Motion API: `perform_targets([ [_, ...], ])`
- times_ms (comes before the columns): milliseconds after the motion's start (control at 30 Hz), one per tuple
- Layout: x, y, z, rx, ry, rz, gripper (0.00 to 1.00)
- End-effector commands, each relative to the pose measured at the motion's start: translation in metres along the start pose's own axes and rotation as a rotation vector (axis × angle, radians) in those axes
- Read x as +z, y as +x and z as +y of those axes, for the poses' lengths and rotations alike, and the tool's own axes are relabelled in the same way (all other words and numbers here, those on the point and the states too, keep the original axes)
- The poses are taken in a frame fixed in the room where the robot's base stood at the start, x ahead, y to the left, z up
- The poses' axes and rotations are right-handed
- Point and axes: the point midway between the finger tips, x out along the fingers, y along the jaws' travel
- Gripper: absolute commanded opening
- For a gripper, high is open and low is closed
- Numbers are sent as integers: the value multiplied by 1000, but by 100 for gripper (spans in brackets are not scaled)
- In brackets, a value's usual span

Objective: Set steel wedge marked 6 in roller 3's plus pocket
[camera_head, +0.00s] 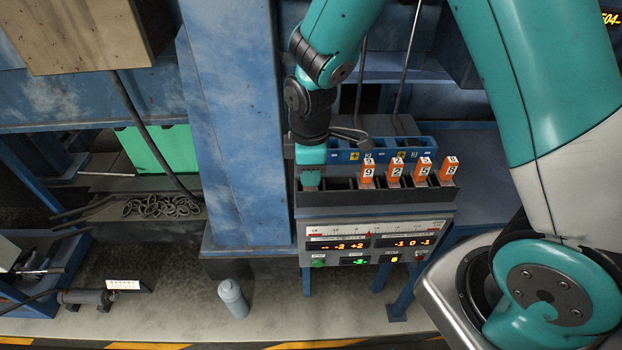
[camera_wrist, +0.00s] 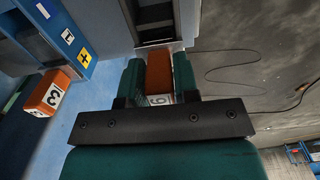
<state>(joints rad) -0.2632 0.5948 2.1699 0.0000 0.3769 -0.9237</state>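My gripper (camera_head: 311,178) is at the left end of the dark front rack (camera_head: 380,197). In the wrist view, its teal fingers (camera_wrist: 160,80) are closed against both sides of an orange wedge (camera_wrist: 160,70). The wedge's white end label (camera_wrist: 160,99) is partly hidden and looks like a 6. I cannot tell whether the wedge is clear of its slot. Behind the rack, a blue pocket block (camera_head: 378,155) carries yellow plus labels; one plus label (camera_wrist: 85,57) also shows in the wrist view. I cannot tell which pocket belongs to roller 3.
Orange wedges marked 9 (camera_head: 368,170), 2 (camera_head: 396,173), 5 (camera_head: 422,171) and probably 8 (camera_head: 448,169) stand in the rack. A wedge marked 3 (camera_wrist: 50,95) lies left of my gripper in the wrist view. A lit display panel (camera_head: 370,245) is below. A blue column (camera_head: 235,130) stands close left.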

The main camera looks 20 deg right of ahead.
Motion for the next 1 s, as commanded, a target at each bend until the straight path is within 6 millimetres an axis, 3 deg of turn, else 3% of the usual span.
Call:
perform_targets([
  [33, 0, 0, 0, 0, 0, 0, 17],
  [100, 0, 0, 0, 0, 0, 0, 1],
  [133, 0, 0, 0, 0, 0, 0, 0],
  [367, 0, -6, 0, 1, 0, 1, 0],
  [1000, 0, -46, 0, 1, 0, 1, 0],
])
